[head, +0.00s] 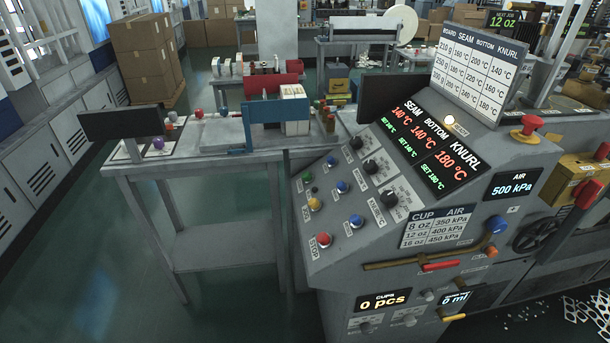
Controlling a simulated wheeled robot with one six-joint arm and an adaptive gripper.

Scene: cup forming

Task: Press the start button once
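The sloped control panel (385,215) of the grey machine stands right of centre in the head view. On its left edge is a small green button (307,177), whose label I cannot read; it may be the start button. A yellow button (314,204) lies below it. A larger red button (323,239) marked STOP is near the lower corner. Several blue buttons (342,187) and black knobs (371,167) sit to the right. My gripper is not in view.
The temperature display (430,147) reads 140, 140 and 180 °C. The counter display (383,302) reads 0 pcs. A red mushroom button (531,124) stands on the machine's top. A grey table (215,165) adjoins the panel's left. Green floor (110,265) is clear at front left.

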